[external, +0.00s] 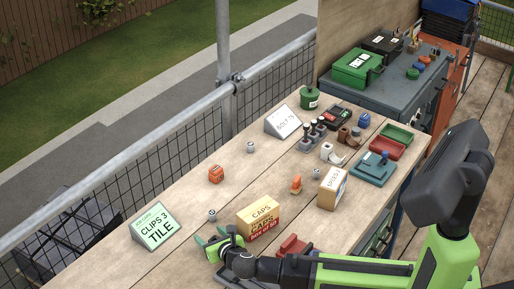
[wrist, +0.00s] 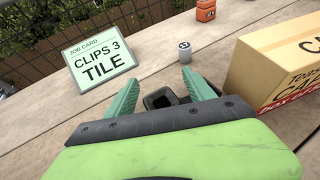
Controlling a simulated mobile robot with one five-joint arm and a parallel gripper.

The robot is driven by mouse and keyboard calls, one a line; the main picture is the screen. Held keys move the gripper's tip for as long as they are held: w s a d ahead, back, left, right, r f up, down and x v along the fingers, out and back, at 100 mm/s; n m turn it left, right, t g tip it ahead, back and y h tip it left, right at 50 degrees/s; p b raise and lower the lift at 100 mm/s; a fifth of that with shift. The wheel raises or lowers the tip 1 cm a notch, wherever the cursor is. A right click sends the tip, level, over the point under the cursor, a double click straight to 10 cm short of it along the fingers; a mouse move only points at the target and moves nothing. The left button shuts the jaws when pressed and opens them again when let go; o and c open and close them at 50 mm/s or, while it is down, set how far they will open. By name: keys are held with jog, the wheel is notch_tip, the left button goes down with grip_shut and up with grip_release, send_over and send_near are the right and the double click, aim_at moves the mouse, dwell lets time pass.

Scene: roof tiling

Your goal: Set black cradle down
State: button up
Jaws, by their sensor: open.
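The black cradle (wrist: 160,98) shows in the wrist view as a small dark, open-topped block between my two teal fingertips. Its near part is hidden behind my gripper body. My gripper (wrist: 161,88) is open around it, with a gap visible beside the fingers. It appears to sit on the wooden bench top, though its underside is hidden. In the external view my gripper (external: 211,240) is low over the bench's near end, left of the CAPS box, and the cradle cannot be made out clearly there.
A CAPS box (external: 259,217) stands close to the right of my gripper. A job card reading CLIPS 3 TILE (external: 157,227) stands to the left. A small grey cylinder (wrist: 184,51) is just beyond the fingers. An orange block (external: 216,173) is farther back. Bench between them is clear.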

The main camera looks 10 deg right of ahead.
jog(key=shift+s, duration=0.1)
grip_shut()
jog(key=shift+r, duration=0.15)
